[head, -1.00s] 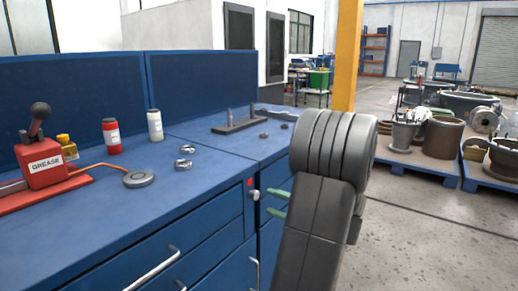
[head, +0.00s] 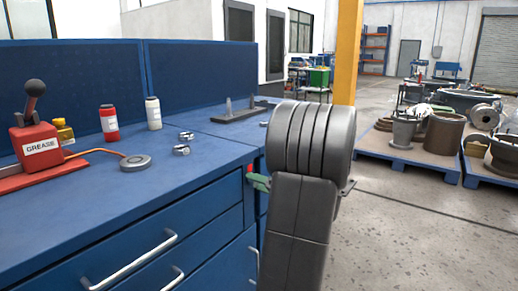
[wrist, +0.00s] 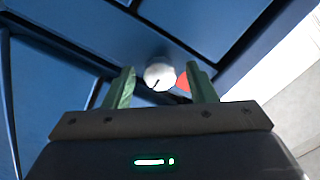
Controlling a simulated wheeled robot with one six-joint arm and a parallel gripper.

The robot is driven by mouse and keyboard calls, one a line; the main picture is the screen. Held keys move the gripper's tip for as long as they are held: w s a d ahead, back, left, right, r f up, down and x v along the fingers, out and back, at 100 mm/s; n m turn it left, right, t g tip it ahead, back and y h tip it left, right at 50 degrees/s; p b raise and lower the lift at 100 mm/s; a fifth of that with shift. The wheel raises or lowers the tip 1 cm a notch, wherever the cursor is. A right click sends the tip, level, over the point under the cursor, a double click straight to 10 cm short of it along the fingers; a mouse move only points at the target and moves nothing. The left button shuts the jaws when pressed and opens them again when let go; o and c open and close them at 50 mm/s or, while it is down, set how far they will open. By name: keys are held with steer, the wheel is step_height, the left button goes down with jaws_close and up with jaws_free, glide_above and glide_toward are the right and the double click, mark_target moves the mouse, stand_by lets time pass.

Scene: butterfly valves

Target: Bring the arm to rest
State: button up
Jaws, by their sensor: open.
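My gripper (wrist: 160,72) shows in the wrist view with two green fingers spread apart. No object is gripped between them. A white round knob (wrist: 159,76) appears in the gap between the fingers, with a red patch (wrist: 183,82) beside the right finger. I cannot tell how far the knob is from the fingertips. In the head view my dark grey arm stands in front of the bench's right part and hides most of the gripper. Only a bit of green finger (head: 259,183) shows at its left, close to the bench front.
The blue workbench (head: 205,160) with drawers fills the left. On it are a red grease pump (head: 40,145), a red bottle (head: 109,124), a white bottle (head: 153,114) and small metal rings. Pallets (head: 400,160) with valve parts stand at right. The floor between looks clear.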

steer(key=shift+n+p, duration=0.85)
steer(key=shift+n, duration=4.15)
steer(key=shift+s, duration=0.1)
